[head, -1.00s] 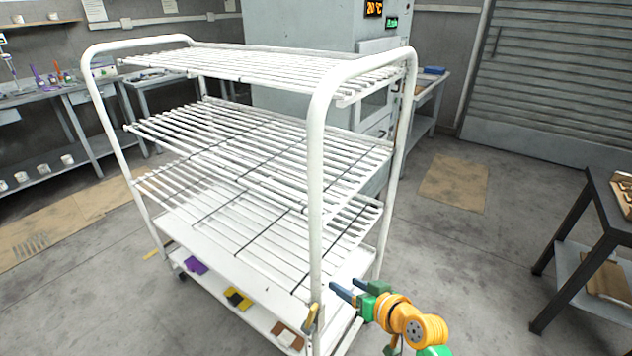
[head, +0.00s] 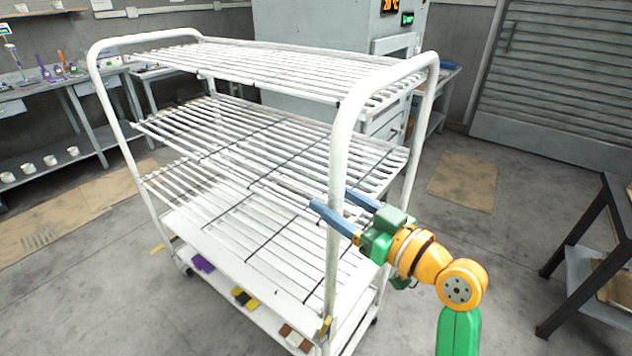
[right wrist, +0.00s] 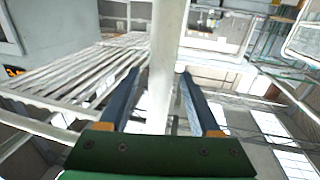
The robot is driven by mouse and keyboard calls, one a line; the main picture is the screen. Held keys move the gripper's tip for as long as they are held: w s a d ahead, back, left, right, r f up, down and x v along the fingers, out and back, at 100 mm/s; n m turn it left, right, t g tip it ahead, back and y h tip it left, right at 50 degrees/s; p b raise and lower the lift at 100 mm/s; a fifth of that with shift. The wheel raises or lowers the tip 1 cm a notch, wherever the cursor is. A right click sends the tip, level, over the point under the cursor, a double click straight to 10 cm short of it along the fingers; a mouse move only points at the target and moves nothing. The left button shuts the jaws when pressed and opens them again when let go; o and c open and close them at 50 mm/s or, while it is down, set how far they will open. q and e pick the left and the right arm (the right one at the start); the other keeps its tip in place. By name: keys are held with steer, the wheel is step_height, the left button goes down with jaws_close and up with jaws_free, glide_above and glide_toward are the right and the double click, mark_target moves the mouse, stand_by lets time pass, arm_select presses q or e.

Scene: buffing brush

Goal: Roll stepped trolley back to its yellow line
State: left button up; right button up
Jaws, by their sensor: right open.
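The white stepped trolley (head: 336,180) stands upright in the middle of the head view, with several wire shelves and bent-tube end frames. My right gripper (head: 330,198) is open at its near right post, with one blue finger on each side of the tube. In the right wrist view the post (right wrist: 165,75) rises between the open fingers (right wrist: 160,88), with gaps visible beside it. A short yellow strip (head: 157,247) lies on the floor at the trolley's left; the rest of any line is hidden. My left gripper is not in view.
A grey cabinet (head: 315,25) stands close behind the trolley. A dark-framed table (head: 610,225) is at the right, and a workbench (head: 85,88) at the back left. Brown mats (head: 462,181) lie on the floor. Concrete floor is clear between trolley and right table.

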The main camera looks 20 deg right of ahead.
steer(key=x, duration=0.3)
steer(key=shift+w+a+p, duration=0.2)
steer(key=shift+w+p, duration=0.05)
steer(key=shift+p, duration=0.15)
steer(key=shift+d+r, duration=0.1)
jaws_close()
stand_by(1.0)
